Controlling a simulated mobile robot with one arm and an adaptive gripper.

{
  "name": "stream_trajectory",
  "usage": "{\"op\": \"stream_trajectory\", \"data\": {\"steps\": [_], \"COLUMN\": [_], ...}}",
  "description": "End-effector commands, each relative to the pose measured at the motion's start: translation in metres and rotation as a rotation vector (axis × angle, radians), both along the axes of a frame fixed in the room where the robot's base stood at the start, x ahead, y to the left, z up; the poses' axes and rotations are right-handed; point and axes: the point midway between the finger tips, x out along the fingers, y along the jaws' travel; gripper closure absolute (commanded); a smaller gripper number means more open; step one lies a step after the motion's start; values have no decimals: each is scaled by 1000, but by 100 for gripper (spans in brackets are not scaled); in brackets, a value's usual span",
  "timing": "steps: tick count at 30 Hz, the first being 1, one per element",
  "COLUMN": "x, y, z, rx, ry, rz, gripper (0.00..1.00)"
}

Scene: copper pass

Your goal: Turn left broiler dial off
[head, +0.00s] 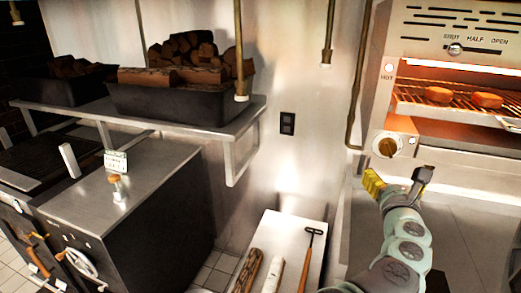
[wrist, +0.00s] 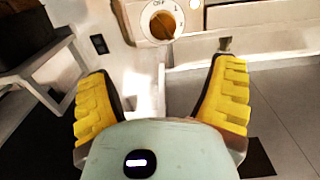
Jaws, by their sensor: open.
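The broiler (head: 445,140) stands at the right in the head view, its inside glowing orange. The left broiler dial (head: 387,146) is a round cream dial with a brown-gold knob, low on the front's left side. In the wrist view the dial (wrist: 162,22) is at the top centre, with "OFF" printed at its upper edge. I cannot tell exactly which mark the knob points to. My gripper (head: 397,180) is open and empty, just below the dial in the head view. Its yellow fingers (wrist: 162,72) are spread wide in the wrist view, apart from the dial.
Two round patties (head: 487,100) sit on the broiler rack. A vertical pipe (head: 360,80) runs left of the broiler. A wood-filled shelf (head: 180,105) and a dark cabinet (head: 110,200) stand at left.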

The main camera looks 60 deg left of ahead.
Motion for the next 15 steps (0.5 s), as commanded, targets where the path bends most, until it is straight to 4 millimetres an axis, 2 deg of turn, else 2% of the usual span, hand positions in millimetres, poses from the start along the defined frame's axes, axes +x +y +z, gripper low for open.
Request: {"op": "stream_trajectory", "data": {"steps": [15], "x": [46], "y": [32], "z": [2], "rx": [-6], "ry": [-5], "rz": [-5], "gripper": [17]}}
